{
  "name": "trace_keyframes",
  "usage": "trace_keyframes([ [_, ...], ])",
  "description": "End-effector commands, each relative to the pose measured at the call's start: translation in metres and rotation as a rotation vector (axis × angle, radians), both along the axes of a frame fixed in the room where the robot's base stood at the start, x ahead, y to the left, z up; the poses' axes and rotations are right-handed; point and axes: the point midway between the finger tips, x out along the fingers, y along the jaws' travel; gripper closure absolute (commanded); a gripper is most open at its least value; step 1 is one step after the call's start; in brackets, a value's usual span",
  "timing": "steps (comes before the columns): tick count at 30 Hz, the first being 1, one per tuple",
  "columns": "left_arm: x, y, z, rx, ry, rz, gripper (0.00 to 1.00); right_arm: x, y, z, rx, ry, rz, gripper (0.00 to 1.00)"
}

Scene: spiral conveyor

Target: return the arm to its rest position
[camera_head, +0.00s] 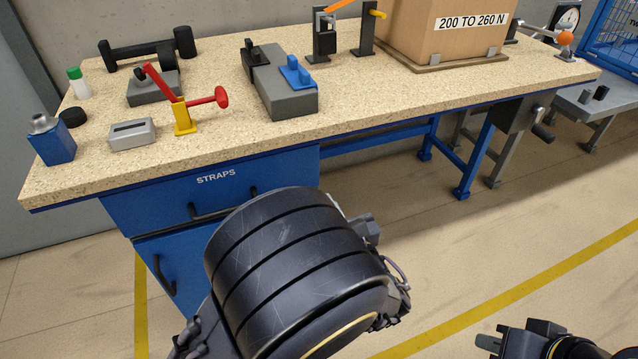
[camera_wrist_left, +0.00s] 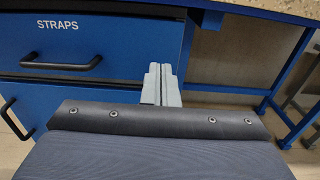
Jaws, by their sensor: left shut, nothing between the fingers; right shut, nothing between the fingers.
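My left arm (camera_head: 295,270) comes up from the bottom of the head view, in front of the bench's blue drawer unit. Its big dark ribbed link hides most of the hand behind it. In the left wrist view my left gripper (camera_wrist_left: 161,84) shows two grey fingers closed together with nothing between them, in front of the drawer unit's right edge. My right gripper (camera_head: 488,342) is at the bottom right of the head view, low over the open floor. It is shut and empty, touching nothing I can see.
The workbench (camera_head: 370,100) carries a cardboard box (camera_head: 440,40), a grey block with a blue clamp (camera_head: 285,90), a red-handled tool (camera_head: 185,110) and a blue bottle (camera_head: 50,140). The STRAPS drawer (camera_head: 215,190) is shut. The floor (camera_head: 500,260) at the right is clear.

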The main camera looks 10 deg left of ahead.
Motion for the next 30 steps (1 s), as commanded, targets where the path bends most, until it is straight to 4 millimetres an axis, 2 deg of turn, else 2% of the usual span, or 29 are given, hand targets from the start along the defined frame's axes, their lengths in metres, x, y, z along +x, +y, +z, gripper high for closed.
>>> trace_keyframes([
  [3, -0.011, -0.007, 0.001, 0.001, 0.001, -0.002, 1.00, 0.000, 0.000, 0.004, 0.000, 0.000, 0.000, 1.00],
  [9, -0.016, -0.009, -0.001, -0.005, 0.002, 0.004, 1.00, 0.000, 0.000, 0.005, 0.000, 0.000, 0.000, 1.00],
  [11, -0.017, -0.002, -0.002, -0.030, 0.011, 0.026, 1.00, 0.000, 0.000, 0.004, 0.000, 0.000, 0.000, 1.00],
  [14, -0.021, 0.031, -0.008, -0.153, 0.053, 0.134, 1.00, 0.000, 0.000, 0.004, 0.000, 0.000, 0.000, 1.00],
  [17, -0.038, 0.083, -0.022, -0.389, 0.115, 0.336, 1.00, 0.000, 0.000, 0.004, 0.000, 0.000, 0.000, 1.00],
  [18, -0.049, 0.103, -0.029, -0.506, 0.137, 0.433, 1.00, 0.000, 0.000, 0.004, 0.000, 0.000, 0.000, 1.00],
  [21, -0.086, 0.143, -0.047, -0.810, 0.169, 0.683, 1.00, 0.000, 0.000, 0.004, 0.000, 0.000, 0.000, 1.00],
  [25, -0.134, 0.166, -0.061, -1.202, 0.152, 0.988, 1.00, 0.000, 0.000, 0.004, 0.000, 0.000, 0.000, 1.00],
  [30, -0.183, 0.165, -0.058, -1.708, 0.029, 1.338, 1.00, 0.000, 0.000, 0.004, 0.000, 0.000, 0.000, 1.00],
])
